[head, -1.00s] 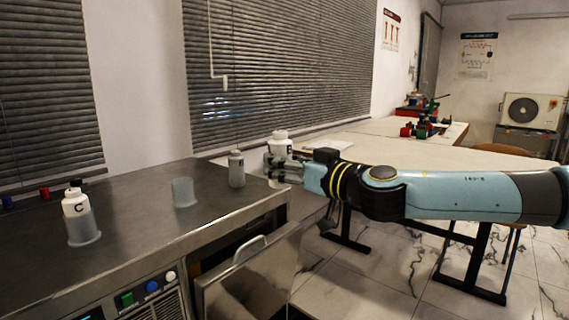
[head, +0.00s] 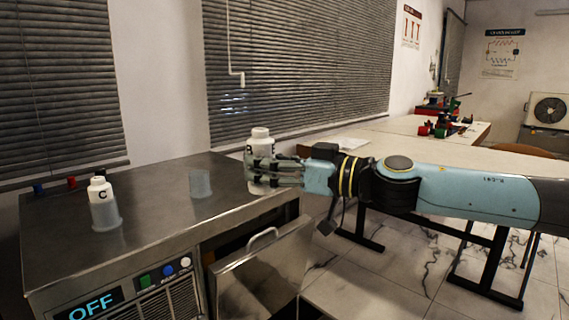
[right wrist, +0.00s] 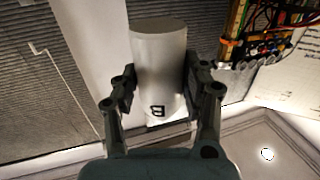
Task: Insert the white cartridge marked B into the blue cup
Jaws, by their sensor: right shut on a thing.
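My right gripper (head: 250,172) is shut on the white cartridge (head: 261,136). The right wrist view shows the cartridge (right wrist: 158,70) between the two fingers with the letter B near them. In the head view it is upright, over or behind the right end of the metal bench top; I cannot tell its exact height. The empty, translucent bluish cup (head: 200,185) stands on the bench, left of the gripper and apart from it. My left gripper is not in view.
A white cartridge marked C (head: 101,191) stands in a greyish cup (head: 106,219) on the bench (head: 160,225). Small coloured items line the back left edge. The bench between the two cups is clear.

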